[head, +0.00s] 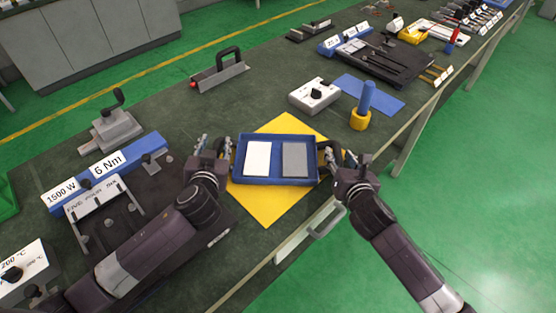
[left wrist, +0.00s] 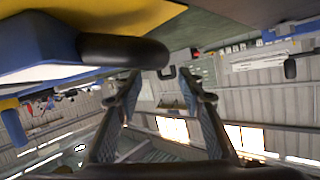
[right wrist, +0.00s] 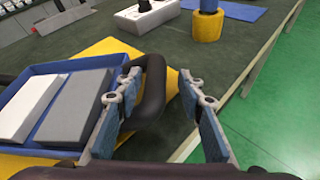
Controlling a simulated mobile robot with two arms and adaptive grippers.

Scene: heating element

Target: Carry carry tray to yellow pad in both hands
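The carry tray (head: 240,170) is blue, with a white slab (head: 257,158) and a grey slab (head: 295,159) side by side inside. It sits level over the middle of the yellow pad (head: 266,208), whose corners stick out around it. My left gripper (head: 212,143) is at the tray's left end; in the left wrist view its fingers are spread and empty, with the black handle (left wrist: 122,50) just beyond them. My right gripper (head: 339,153) is at the right end; its spread fingers stand on either side of the black handle (right wrist: 153,90), with a gap.
A white box with a black knob (head: 315,95), a blue mat (head: 368,95) and a blue post in a yellow base (head: 361,118) stand behind the pad. A fixture labelled 1500 W and 6 Nm (head: 105,168) is at left. The bench's front edge is close to the right.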

